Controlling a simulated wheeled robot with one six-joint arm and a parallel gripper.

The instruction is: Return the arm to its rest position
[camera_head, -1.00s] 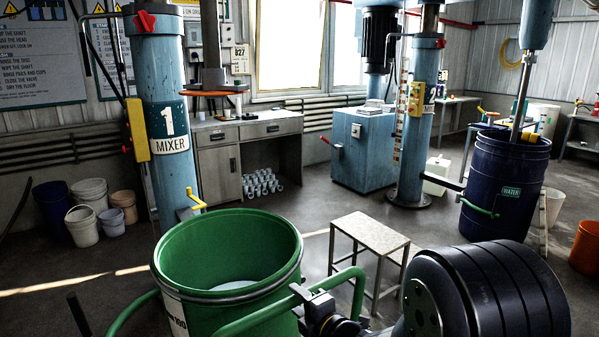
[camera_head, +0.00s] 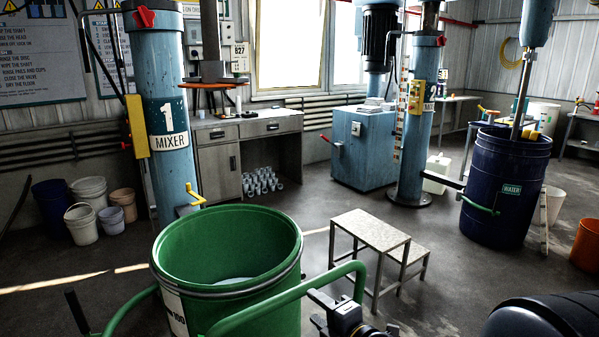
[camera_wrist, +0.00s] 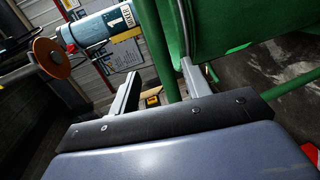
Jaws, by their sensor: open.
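In the head view a dark part of my arm (camera_head: 350,318) shows at the bottom centre, just right of the green drum (camera_head: 222,312) and close to the green tube rail (camera_head: 290,292). The drum is open and has something pale inside. In the wrist view green drum and rail surfaces (camera_wrist: 235,25) lie close beyond the right finger; I cannot tell whether they touch. A rounded black arm link shows at the bottom right of the head view.
A small step stool (camera_head: 370,232) stands right of the drum. The mixer 1 column (camera_head: 165,110) rises behind the drum, and a blue drum (camera_head: 503,215) stands at the right. Several buckets (camera_head: 88,190) are at the left. Floor around the stool is clear.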

